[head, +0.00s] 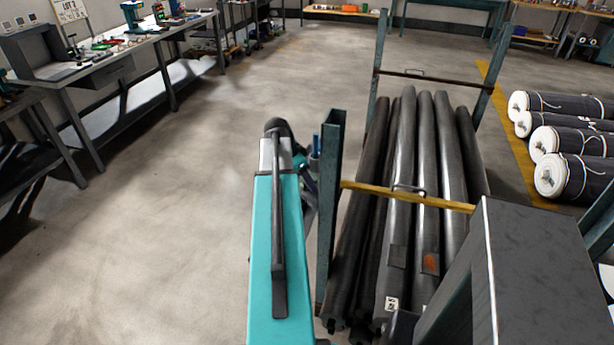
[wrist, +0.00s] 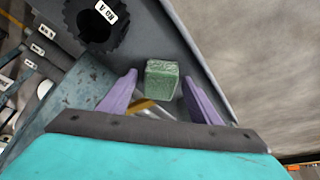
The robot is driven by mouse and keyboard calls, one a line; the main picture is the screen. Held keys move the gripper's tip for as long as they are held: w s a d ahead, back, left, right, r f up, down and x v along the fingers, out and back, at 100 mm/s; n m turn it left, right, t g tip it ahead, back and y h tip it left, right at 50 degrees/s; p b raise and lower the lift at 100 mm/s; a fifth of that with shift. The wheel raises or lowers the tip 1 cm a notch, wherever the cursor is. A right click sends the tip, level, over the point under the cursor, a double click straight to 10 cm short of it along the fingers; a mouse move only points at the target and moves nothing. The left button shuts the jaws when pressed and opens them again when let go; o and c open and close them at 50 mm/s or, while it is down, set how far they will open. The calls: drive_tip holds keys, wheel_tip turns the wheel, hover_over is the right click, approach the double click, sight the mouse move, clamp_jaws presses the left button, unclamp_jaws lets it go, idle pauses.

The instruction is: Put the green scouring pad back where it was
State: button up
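The green scouring pad (wrist: 161,82) shows in the wrist view as a small block with a paler top. It is at the tips of my gripper (wrist: 160,78), between its two purple fingers. The fingers are spread, with a narrow gap visible on each side of the pad. The pad appears against a dark grey surface; I cannot tell whether it rests on it. In the head view my teal arm reaches forward beside the rack post, and the gripper and pad are hidden there.
A rack (head: 331,200) of long dark rolls (head: 405,180) stands right of my arm, with a yellow crossbar (head: 408,196). A dark, toothed roll end (wrist: 95,22) is close to the gripper. Wrapped rolls (head: 570,175) lie far right. Open floor (head: 170,230) lies left, before workbenches (head: 110,60).

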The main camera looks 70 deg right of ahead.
idle(0.3)
drive_tip(key=b+v, duration=0.1)
drive_tip(key=v, duration=1.1)
drive_tip(key=shift+r+b, duration=0.15)
drive_tip(key=shift+b, duration=0.15)
idle(0.6)
